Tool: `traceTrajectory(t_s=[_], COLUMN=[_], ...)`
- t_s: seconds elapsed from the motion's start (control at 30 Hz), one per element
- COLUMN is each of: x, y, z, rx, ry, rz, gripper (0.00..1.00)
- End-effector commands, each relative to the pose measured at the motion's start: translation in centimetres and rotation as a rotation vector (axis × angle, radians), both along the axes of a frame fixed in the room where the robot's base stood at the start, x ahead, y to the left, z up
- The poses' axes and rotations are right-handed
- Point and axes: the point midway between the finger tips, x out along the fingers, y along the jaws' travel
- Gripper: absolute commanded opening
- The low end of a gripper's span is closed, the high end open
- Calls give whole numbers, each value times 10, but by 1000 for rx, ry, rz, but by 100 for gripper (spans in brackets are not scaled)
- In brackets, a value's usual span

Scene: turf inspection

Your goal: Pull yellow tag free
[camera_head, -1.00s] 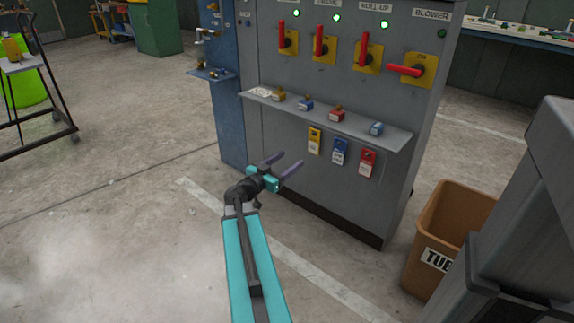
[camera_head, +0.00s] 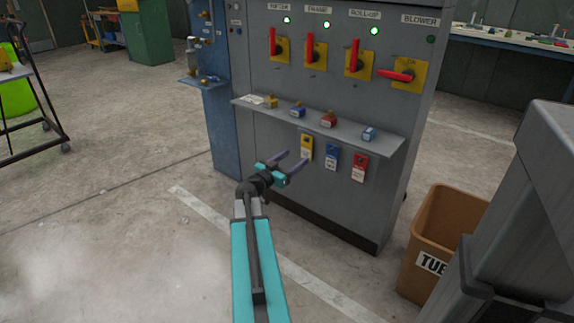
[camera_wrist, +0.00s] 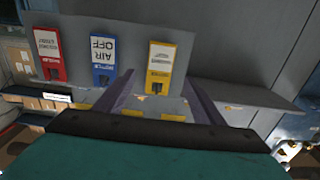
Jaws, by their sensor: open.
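The yellow tag (camera_head: 306,148) hangs on the grey cabinet front just below the shelf, leftmost of three tags in the head view. In the wrist view the yellow tag (camera_wrist: 160,68) has a white printed label and is ahead of the jaws, between the fingers' lines. My gripper (camera_head: 293,160) is open and empty, its purple fingers pointing toward the cabinet, just left of and below the tag. I cannot tell the exact gap to the tag. A blue tag (camera_head: 332,156) and a red tag (camera_head: 359,167) hang to its right.
The shelf (camera_head: 320,125) juts out above the tags and holds several small padlock-like blocks. Red-handled switches on yellow plates (camera_head: 358,60) sit higher up. A brown bin (camera_head: 440,235) stands at the right.

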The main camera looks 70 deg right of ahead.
Motion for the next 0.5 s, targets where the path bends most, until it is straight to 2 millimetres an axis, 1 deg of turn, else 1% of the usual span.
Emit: traceTrajectory(t_s=[0.03, 0.3, 0.5], x=[-2, -10, -14], y=[-9, -41, -56], z=[-1, -1, -1], rx=[0, 0, 0], ry=[0, 1, 1], rz=[-2, -2, 0], gripper=[62, 62, 62])
